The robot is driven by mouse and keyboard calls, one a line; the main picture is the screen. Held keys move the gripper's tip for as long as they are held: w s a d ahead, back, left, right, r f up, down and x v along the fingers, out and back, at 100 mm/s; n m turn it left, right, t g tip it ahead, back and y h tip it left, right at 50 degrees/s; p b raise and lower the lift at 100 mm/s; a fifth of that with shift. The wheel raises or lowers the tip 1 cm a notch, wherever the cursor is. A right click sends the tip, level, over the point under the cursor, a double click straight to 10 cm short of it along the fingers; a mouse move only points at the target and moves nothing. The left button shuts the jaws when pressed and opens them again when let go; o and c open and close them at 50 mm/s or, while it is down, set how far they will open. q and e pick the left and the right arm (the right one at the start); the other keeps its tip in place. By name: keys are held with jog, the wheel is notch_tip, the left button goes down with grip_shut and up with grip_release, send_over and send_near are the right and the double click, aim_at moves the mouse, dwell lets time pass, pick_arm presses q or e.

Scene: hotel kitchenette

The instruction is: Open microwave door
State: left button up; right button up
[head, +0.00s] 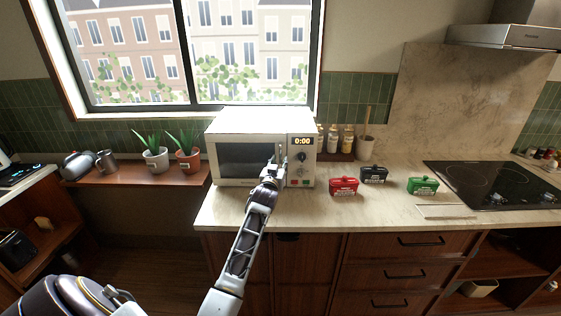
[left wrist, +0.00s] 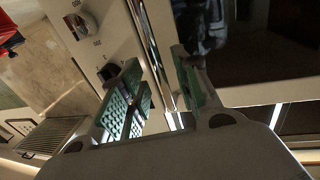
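The white microwave (head: 260,121) stands on the counter below the window, with a dark door window (head: 240,160) at its left and a lit clock and knobs at its right. Its door looks closed. My left gripper (head: 275,166) is at the door's right edge, in front of the handle, which it mostly hides. In the left wrist view, the green-padded fingers (left wrist: 158,66) are apart, with the shiny handle bar (left wrist: 151,45) running between them. I cannot tell whether either finger touches it. My right gripper is not in view.
Red (head: 343,186), black (head: 374,174) and green (head: 423,185) boxes stand on the counter right of the microwave. Bottles (head: 334,139) and a utensil pot (head: 366,148) are behind them. A cooktop (head: 490,180) lies at the right. Potted plants (head: 155,158) stand on the left shelf.

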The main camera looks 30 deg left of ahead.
pick_arm(q)
jog(key=shift+x, duration=1.3)
grip_shut()
